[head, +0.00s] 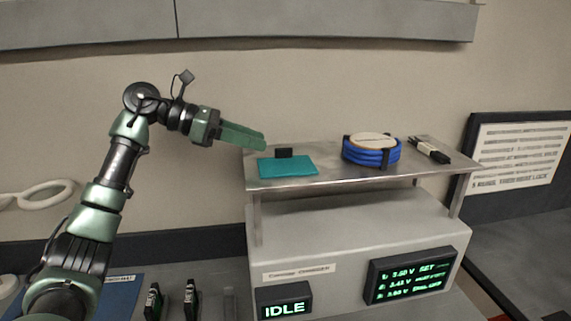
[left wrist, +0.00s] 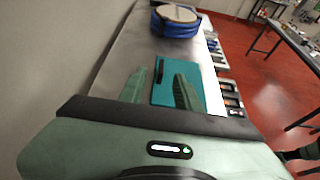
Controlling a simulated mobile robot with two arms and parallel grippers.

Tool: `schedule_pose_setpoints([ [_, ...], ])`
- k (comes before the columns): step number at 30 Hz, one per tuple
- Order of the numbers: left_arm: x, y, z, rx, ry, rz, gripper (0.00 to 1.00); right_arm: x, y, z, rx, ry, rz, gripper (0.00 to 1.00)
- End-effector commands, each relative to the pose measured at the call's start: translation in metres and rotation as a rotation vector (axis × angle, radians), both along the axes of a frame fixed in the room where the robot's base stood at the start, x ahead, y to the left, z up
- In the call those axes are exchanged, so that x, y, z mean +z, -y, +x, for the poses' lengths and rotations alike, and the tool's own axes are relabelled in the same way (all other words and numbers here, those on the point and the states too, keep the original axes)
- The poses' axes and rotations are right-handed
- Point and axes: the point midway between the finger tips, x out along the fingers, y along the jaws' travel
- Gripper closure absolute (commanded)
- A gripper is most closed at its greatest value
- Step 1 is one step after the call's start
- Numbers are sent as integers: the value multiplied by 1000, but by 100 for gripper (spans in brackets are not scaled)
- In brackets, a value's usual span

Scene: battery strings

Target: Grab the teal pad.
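The teal pad (head: 287,168) lies flat on the left end of a metal shelf (head: 345,178). A small black block (head: 284,153) stands at its back edge. My left gripper (head: 263,144) reaches in from the left, just above and behind the pad's left side. In the left wrist view its two green fingers (left wrist: 160,74) are apart with nothing gripped. The pad (left wrist: 176,66) shows beyond and between them there, partly hidden by the right finger. The black block (left wrist: 160,70) appears in the gap between the fingers.
A blue coil with a tan disc on top (head: 371,151) stands right of the pad, and a black and silver item (head: 429,150) lies farther right. The shelf stands over a grey cabinet with green displays (head: 411,275). A wall is close behind the shelf.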

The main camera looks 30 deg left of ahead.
Motion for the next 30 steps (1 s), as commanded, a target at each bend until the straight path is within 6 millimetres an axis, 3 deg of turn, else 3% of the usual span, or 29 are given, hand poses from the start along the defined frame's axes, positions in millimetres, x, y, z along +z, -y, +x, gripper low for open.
schedule_pose_setpoints([
  [10,-18,36,24,-2,-2,-4,67,27,0,4,0,5,0,48],
  [20,-24,42,28,1,0,-1,67,28,-1,6,-1,8,2,48],
  [24,-24,41,28,0,0,-1,100,28,-3,7,-2,8,4,48],
  [30,-24,41,28,1,1,-2,100,28,-6,7,-2,9,7,48],
])
